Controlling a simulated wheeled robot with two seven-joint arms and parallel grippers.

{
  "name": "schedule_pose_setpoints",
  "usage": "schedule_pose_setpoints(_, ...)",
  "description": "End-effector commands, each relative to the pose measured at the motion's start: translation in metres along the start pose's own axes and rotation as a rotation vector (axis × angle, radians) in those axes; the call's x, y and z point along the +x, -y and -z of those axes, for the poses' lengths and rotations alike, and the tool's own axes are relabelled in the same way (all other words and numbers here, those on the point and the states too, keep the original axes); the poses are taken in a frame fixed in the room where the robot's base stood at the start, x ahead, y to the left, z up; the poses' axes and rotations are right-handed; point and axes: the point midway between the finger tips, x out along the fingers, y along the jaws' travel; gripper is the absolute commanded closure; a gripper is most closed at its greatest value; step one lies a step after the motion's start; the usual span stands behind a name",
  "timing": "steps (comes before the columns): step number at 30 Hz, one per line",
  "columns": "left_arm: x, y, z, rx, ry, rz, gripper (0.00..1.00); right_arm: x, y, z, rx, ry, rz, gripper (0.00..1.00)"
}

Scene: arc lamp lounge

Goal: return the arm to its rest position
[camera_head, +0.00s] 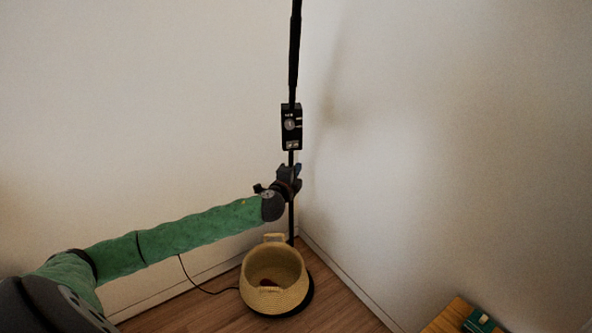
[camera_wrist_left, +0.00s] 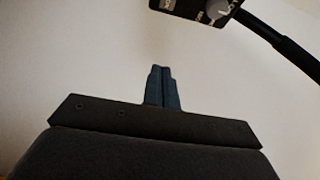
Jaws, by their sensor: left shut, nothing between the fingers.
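My left arm (camera_head: 170,240), in a green sleeve, reaches in from the lower left of the head view. Its gripper (camera_head: 297,169) is at the black lamp pole, just below the control box (camera_head: 291,126). In the left wrist view the two dark fingers (camera_wrist_left: 162,87) are together with nothing between them. The control box (camera_wrist_left: 205,8), with its grey knob, shows beyond them at the top, apart from the fingers in that picture. Whether the gripper touches the pole I cannot tell. My right gripper is in neither view.
A black cord (camera_head: 200,284) runs left. White walls meet behind the pole. A wooden table corner (camera_head: 446,318) with a green item is lower right.

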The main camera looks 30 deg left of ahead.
Motion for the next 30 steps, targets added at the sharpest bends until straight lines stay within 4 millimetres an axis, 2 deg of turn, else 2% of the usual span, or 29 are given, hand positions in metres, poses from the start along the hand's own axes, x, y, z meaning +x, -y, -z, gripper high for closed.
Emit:
schedule_pose_setpoints(13,0.0,0.0,-0.002,-0.005,0.007,-0.001,1.0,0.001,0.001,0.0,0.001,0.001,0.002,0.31)
schedule_pose_setpoints(19,-0.002,-0.006,-0.025,-0.044,0.136,-0.032,1.0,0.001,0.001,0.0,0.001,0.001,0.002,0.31)
schedule_pose_setpoints(26,-0.023,-0.003,-0.039,-0.15,0.302,-0.103,1.0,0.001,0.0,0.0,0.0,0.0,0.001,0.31)
schedule_pose_setpoints(30,-0.04,0.0,-0.032,-0.241,0.378,-0.154,1.0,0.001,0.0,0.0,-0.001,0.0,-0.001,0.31)
